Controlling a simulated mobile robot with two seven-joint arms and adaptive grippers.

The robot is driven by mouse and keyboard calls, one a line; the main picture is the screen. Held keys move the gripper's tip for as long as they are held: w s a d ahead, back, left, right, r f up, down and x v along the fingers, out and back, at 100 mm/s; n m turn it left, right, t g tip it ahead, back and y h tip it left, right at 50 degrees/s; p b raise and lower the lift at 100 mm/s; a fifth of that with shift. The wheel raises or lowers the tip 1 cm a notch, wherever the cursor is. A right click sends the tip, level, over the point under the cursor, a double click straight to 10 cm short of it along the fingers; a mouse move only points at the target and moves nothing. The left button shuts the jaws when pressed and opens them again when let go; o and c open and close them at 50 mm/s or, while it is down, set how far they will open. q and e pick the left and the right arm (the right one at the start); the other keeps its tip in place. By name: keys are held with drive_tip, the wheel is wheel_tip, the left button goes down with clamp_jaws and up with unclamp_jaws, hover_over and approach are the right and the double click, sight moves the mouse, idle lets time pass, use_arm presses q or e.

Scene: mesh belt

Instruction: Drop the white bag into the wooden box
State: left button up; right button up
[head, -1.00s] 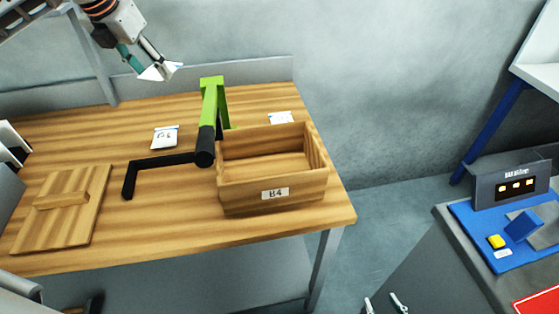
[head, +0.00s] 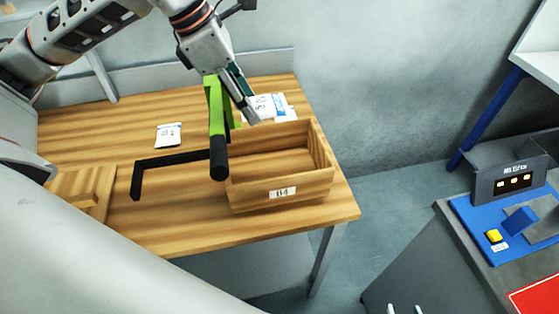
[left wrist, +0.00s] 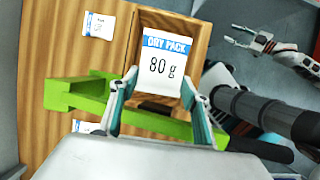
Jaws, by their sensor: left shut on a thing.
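The white bag (head: 265,102), printed "DRY PACK 80 g" with a blue strip, is held between the fingers of my left gripper (head: 247,112). The bag (left wrist: 163,62) also shows large in the left wrist view. The open wooden box (head: 281,198), labelled B4, stands at the right end of the table. In the head view the bag is by the box's back left corner; in the left wrist view it overlaps the box's opening (left wrist: 202,45). The box interior seen is empty. My right gripper (left wrist: 250,40) is open and empty, well off to the right in the left wrist view.
A green post (head: 217,110) with a black crank handle (head: 170,160) stands left of the box. Other white packs lie on the table, one at left (head: 168,135), one behind the box (head: 288,115). A wooden board (head: 70,185) and a blue-topped control station (head: 500,235) flank the area.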

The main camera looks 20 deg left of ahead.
use_arm(q)
drive_tip(key=shift+f+b, duration=0.3)
drive_tip(key=shift+f, duration=0.1)
drive_tip(key=shift+f+b, duration=0.3)
drive_tip(key=shift+f, duration=0.1)
wheel_tip(320, 180, down, 4)
drive_tip(key=b, duration=0.3)
drive_tip(key=shift+f, duration=0.2)
use_arm(e)
drive_tip(key=shift+w+a+f+y, duration=0.2)
drive_tip(key=shift+w+a+f, duration=0.2)
drive_tip(key=shift+a, duration=0.15)
drive_tip(key=shift+w+a+f+y, duration=0.25)
drive_tip(key=shift+a+f, duration=0.15)
drive_tip(key=shift+a, duration=0.1)
use_arm(q)
drive_tip(key=o, duration=1.2)
use_arm(e)
drive_tip(key=shift+s+f, duration=0.1)
drive_tip(key=shift+d, duration=0.1)
